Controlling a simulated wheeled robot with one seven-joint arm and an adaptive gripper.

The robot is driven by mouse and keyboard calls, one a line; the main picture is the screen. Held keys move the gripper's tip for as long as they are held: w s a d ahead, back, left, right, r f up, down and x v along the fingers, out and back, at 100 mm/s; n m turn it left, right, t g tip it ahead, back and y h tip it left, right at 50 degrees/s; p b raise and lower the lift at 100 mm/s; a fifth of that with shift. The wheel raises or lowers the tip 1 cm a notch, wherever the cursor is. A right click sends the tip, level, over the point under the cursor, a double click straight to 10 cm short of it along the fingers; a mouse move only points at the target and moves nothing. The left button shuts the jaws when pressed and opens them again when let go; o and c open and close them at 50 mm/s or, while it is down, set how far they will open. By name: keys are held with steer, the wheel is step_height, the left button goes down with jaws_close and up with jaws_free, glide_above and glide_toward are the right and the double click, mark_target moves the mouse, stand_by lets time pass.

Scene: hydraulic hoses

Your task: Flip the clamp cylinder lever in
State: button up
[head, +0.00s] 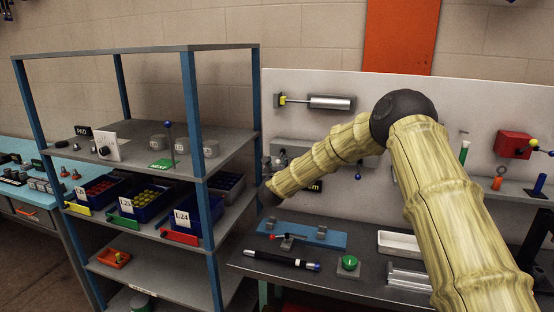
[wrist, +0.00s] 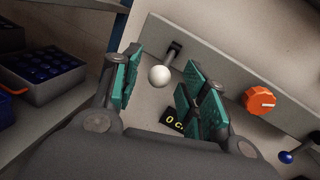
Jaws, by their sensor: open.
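A lever with a white ball knob (wrist: 159,76) on a short dark stem stands out from a slot in a grey panel (wrist: 215,75) in the wrist view. My gripper (wrist: 163,88) is open, with a green-padded finger on either side of the knob. I cannot tell whether either pad touches it. In the head view my gripper (head: 268,192) is a small dark shape at the arm's end, in front of the wall panel, and its fingers are hard to make out. A silver cylinder (head: 332,102) with a yellow-tipped rod is mounted on the white board above.
An orange knob (wrist: 259,100) and a blue ball lever (wrist: 286,157) sit to the right of the white knob. A shelf rack (head: 190,110) with bins stands close on the left. Below are a blue fixture (head: 325,238) and a green button (head: 349,263) on the bench.

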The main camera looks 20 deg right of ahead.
steer(key=shift+p+x, duration=0.3)
steer(key=shift+x, duration=0.8)
jaws_close()
